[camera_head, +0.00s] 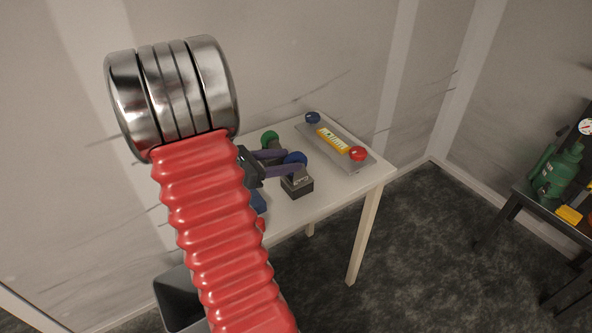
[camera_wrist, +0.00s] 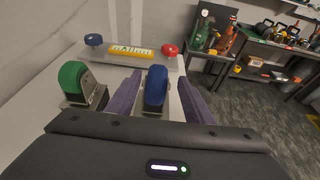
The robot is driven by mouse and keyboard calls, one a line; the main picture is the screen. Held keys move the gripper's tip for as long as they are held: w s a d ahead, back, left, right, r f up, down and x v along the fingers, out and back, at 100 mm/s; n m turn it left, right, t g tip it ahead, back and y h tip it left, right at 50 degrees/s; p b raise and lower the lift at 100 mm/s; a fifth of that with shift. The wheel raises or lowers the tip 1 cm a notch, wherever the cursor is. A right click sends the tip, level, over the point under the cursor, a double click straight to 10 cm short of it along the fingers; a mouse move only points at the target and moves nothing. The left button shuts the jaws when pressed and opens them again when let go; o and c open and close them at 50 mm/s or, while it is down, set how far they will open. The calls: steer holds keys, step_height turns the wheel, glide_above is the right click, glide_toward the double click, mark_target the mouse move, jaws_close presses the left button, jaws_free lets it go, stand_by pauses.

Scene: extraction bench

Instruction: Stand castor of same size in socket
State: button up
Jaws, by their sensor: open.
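A castor with a blue wheel (camera_head: 295,158) stands upright on the white table, and it also shows in the wrist view (camera_wrist: 156,86). A dark block with white print (camera_head: 298,187) is under it; I cannot tell whether this is its base or a socket. My gripper (camera_head: 288,164) is open, its purple fingers on either side of the blue wheel, as the wrist view also shows (camera_wrist: 158,92). A castor with a green wheel (camera_wrist: 74,78) stands left of it, partly hidden in the head view (camera_head: 269,137). Which sizes match is unclear.
A metal plate (camera_head: 345,161) with a blue knob (camera_head: 313,117), a yellow label (camera_head: 333,139) and a red knob (camera_head: 358,153) lies at the table's back. Blue and red pieces (camera_head: 260,201) peek from behind my arm. The table's (camera_head: 340,187) right front is clear.

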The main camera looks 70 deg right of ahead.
steer(key=shift+x, duration=1.6)
steer(key=shift+x, duration=2.6)
steer(key=shift+w+d, duration=0.1)
steer(key=shift+w, duration=0.05)
steer(key=shift+c, duration=0.2)
jaws_close()
